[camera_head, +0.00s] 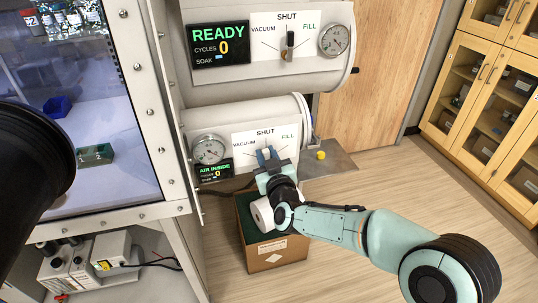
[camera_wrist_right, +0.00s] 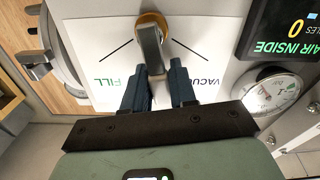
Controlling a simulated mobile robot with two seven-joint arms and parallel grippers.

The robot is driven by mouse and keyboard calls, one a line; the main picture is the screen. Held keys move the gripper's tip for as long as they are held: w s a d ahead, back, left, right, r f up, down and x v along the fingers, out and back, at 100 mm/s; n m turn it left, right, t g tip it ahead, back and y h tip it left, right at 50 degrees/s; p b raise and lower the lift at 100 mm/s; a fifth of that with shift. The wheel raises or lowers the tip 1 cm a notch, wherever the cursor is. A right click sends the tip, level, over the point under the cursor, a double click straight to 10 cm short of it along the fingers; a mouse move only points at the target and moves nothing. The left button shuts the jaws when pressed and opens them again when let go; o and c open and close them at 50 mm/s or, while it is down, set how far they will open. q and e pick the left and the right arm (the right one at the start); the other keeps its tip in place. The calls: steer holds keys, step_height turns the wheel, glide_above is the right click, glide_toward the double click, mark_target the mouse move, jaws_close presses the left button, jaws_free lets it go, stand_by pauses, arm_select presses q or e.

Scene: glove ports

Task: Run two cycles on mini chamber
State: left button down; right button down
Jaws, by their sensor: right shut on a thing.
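The mini chamber is the lower white cylinder (camera_head: 245,113) on the wall of the glove box. Its panel reads VACUUM, SHUT and FILL. Its small display (camera_head: 213,169) reads AIR INSIDE with a 0, and the 0 also shows in the right wrist view (camera_wrist_right: 285,30). A round gauge (camera_head: 208,149) sits above the display. The grey valve lever (camera_wrist_right: 151,48) stands straight, between the VACUUM and FILL lines, toward SHUT. My right gripper (camera_head: 267,158) is shut on the lever's end, with its dark fingers (camera_wrist_right: 158,75) on either side. My left gripper is out of view.
A larger chamber above has a display (camera_head: 220,45) reading READY, cycles 0, and its own lever (camera_head: 290,43). An open cardboard box (camera_head: 277,253) stands on the floor below my right gripper. The glove box window (camera_head: 90,110) is at left, cabinets (camera_head: 490,100) at right.

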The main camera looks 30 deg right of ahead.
mark_target(253, 156)
steer(key=shift+w+a+f+n+p, duration=0.15)
steer(key=shift+a+f+n+p, duration=0.3)
steer(key=shift+n, duration=1.2)
steer(key=shift+w+a+f+n+p, duration=0.1)
steer(key=shift+a+f+n+p, duration=0.3)
steer(key=shift+n, duration=1.2)
steer(key=shift+w+a+f+n+p, duration=0.2)
steer(key=shift+a+n, duration=0.45)
steer(key=shift+n, duration=1)
steer(key=shift+s+f, duration=0.1)
steer(key=c, duration=1)
jaws_free()
steer(key=b+v, duration=0.1)
steer(key=v, duration=1.2)
steer(key=shift+s+a, duration=0.15)
